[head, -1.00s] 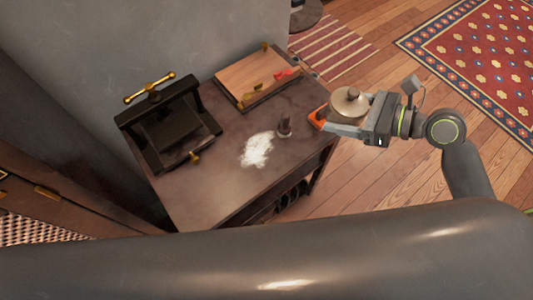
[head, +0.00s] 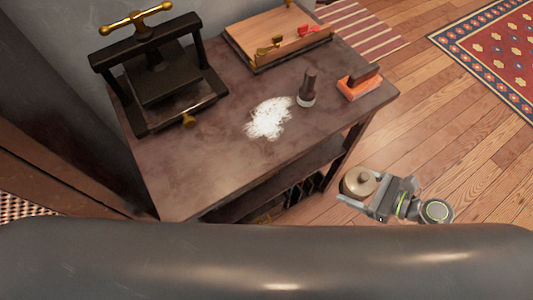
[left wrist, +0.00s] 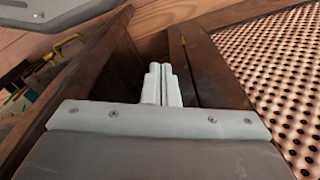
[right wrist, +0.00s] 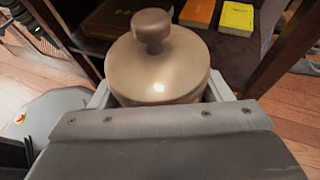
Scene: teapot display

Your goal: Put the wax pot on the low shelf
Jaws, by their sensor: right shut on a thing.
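The wax pot (head: 358,182) is a round tan pot with a knobbed lid. My right gripper (head: 366,198) is shut on it and holds it upright beside the table's right front leg, below the tabletop. In the right wrist view the pot (right wrist: 157,70) sits between the fingers of my gripper (right wrist: 160,100), in front of a dark shelf opening. The low shelf (head: 300,165) shows under the tabletop in the head view; its board also shows in the right wrist view (right wrist: 232,55). My left gripper (left wrist: 162,85) has its fingers together, with nothing between them.
On the tabletop (head: 200,170) are a black press (head: 160,75), a wooden board (head: 275,35), a dark stamp (head: 308,88), an orange block (head: 360,86) and white powder (head: 268,118). An orange book (right wrist: 197,12) and a yellow book (right wrist: 237,17) lie on the shelf. Table legs flank the opening.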

